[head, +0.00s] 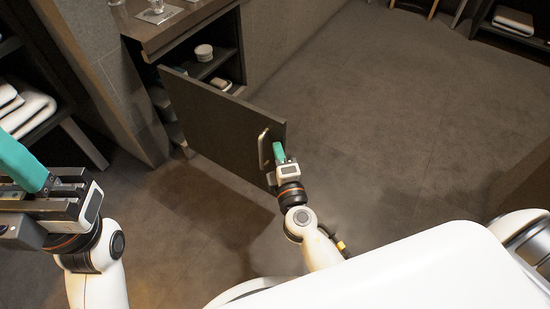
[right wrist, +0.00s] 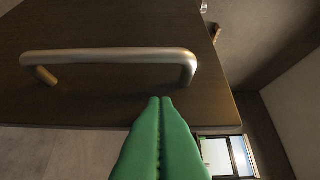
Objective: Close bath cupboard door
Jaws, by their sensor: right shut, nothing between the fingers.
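The dark bath cupboard door (head: 215,115) stands wide open in the head view, swung out from the cupboard (head: 212,65) below the counter. Its metal handle (head: 263,149) is near the free edge. The handle also shows in the right wrist view (right wrist: 110,54), with the door panel (right wrist: 80,95) behind it. My right gripper (head: 278,147) is shut and empty beside the handle, at the door's free edge. In the wrist view its green fingertips (right wrist: 160,100) lie below the handle; contact with the door is unclear. My left gripper (head: 22,165) is at the far left, its fingertips' gap not visible.
The cupboard shelves hold a white jar (head: 204,52) and small items. Glasses (head: 156,8) stand on the counter (head: 165,30) above. An open shelf with white towels (head: 28,108) is at the left. Floor (head: 400,120) right of the door is clear.

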